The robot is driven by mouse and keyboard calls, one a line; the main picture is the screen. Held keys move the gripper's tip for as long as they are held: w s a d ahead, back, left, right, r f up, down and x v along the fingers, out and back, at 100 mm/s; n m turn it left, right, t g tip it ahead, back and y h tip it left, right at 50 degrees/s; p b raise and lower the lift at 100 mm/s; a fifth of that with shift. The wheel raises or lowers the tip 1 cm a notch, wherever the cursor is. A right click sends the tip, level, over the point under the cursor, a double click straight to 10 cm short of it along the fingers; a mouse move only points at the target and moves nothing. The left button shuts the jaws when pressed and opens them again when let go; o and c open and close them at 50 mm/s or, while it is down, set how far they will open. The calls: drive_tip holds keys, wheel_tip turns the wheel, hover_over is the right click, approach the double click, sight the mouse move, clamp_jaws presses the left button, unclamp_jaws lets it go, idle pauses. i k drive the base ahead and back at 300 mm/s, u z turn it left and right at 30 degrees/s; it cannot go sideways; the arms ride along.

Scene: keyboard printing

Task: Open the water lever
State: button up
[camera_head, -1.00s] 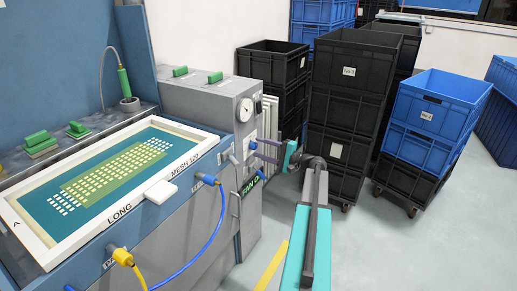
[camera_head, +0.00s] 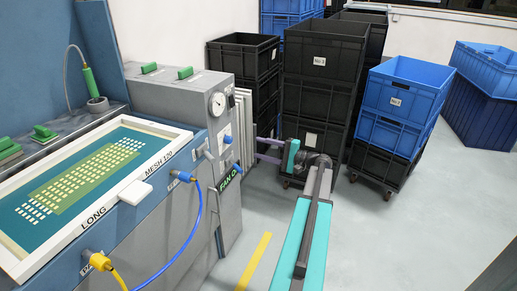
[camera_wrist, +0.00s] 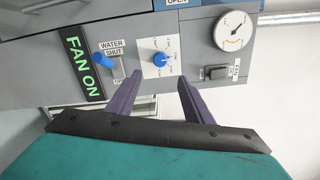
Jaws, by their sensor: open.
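The water lever (camera_wrist: 104,61) has a blue tip and shows in the wrist view on the grey panel, beside the label "WATER SHUT". It lies left of my gripper's left finger, apart from it. My gripper (camera_wrist: 160,82) is open and empty, its two purple fingers pointing at the panel below a blue dial knob (camera_wrist: 161,59). In the head view my gripper (camera_head: 257,149) is just right of the grey machine's end, at about the height of the panel controls.
A lit "FAN ON" sign (camera_wrist: 83,63) is left of the lever, and a gauge (camera_wrist: 233,31) and black switch (camera_wrist: 215,73) are to the right. Stacked black crates (camera_head: 318,110) and blue crates (camera_head: 400,95) stand behind my arm. Open floor lies at the right.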

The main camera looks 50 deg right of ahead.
sight(236, 167)
drive_tip(key=u, duration=1.6)
drive_tip(key=k, duration=0.1)
drive_tip(key=z, duration=2.95)
